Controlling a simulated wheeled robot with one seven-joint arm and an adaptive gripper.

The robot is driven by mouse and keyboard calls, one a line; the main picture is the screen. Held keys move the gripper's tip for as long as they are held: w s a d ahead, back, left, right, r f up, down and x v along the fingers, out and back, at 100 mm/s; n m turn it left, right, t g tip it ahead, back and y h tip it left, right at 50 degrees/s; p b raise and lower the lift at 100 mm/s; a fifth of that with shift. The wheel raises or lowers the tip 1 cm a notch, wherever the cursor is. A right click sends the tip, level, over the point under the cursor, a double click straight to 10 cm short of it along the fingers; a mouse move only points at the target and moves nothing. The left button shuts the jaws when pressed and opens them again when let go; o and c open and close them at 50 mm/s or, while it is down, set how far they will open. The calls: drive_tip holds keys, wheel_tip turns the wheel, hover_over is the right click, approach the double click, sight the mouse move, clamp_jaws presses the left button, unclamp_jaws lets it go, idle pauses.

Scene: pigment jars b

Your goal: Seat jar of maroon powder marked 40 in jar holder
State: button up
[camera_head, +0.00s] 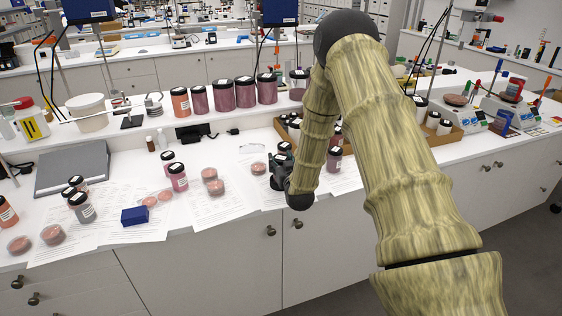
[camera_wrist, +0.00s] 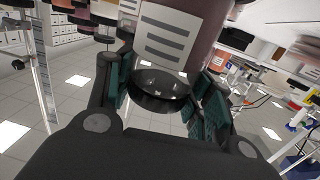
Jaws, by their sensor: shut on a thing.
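My gripper (camera_head: 281,172) is low over the front counter, left of my arm's lower link. In the wrist view my gripper (camera_wrist: 165,105) is shut on a jar (camera_wrist: 190,30) with a glossy black lid, a dull maroon body and a white label with dark bars. Its fingers close around the jar near the lid. No number 40 can be read. In the head view the held jar is mostly hidden by the gripper and arm. A maroon jar (camera_head: 335,160) stands just right of the arm. I cannot pick out the jar holder for certain.
A brown open box (camera_head: 445,137) with black-lidded jars stands behind my arm. A row of larger jars (camera_head: 223,96) lines the raised shelf. Petri dishes (camera_head: 258,168), papers, small jars (camera_head: 178,178) and a blue block (camera_head: 134,216) lie on the left counter.

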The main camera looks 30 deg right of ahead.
drive_tip(key=shift+f+b, duration=0.5)
drive_tip(key=shift+f, duration=0.15)
drive_tip(key=o, duration=1.5)
drive_tip(key=shift+s, duration=0.1)
drive_tip(key=v, duration=1.1)
drive_tip(key=shift+s+a, duration=0.15)
drive_tip(key=shift+s, duration=0.25)
